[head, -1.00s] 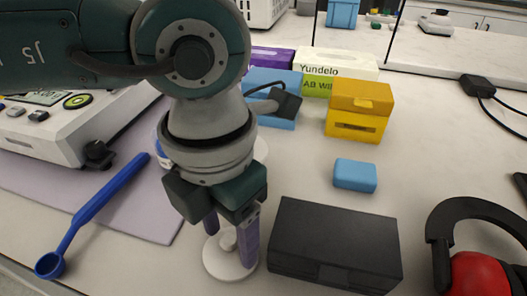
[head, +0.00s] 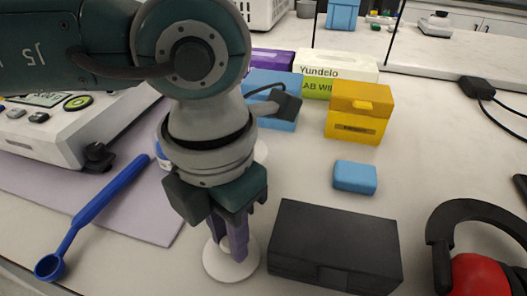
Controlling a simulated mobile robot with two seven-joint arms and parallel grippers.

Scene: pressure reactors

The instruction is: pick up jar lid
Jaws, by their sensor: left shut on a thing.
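The jar lid (head: 232,267) is a flat white disc with a raised knob in its middle, low in the head view, left of the black case. My left gripper (head: 232,254) points down over it, and its purple fingers are shut on the knob. The fingers hide part of the knob. I cannot tell whether the lid touches the table or is just clear of it. My right gripper is not in view.
A black case (head: 335,247) stands close on the right. A blue scoop (head: 92,215) lies on the grey mat (head: 150,215) to the left. A small blue block (head: 355,177) and a yellow box (head: 358,112) stand farther back. Red earmuffs (head: 478,275) lie at the right.

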